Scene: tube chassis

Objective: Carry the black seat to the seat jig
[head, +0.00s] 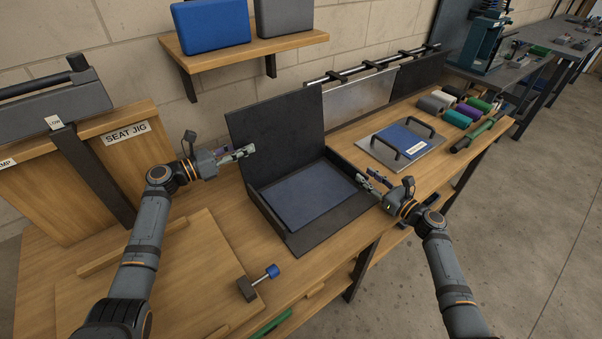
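The black seat (275,128) stands on the wooden bench in the middle of the head view. It has an upright back panel and a low pan with a dark blue-grey inset (305,195). The seat jig (135,155) is the wooden stand at the left, with a "SEAT JIG" label. My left gripper (247,152) is in front of the back panel's left edge; whether it touches, or how far its fingers are apart, is unclear. My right gripper (366,179) is beside the pan's right edge, its fingers apart, with nothing seen between them.
A blue plate with black handles (405,142) lies right of the seat, with coloured rolls (460,108) beyond. A blue-ended clamp (258,283) lies on a wooden board (150,290) at the front left. A shelf (245,50) with blue and grey cushions hangs behind.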

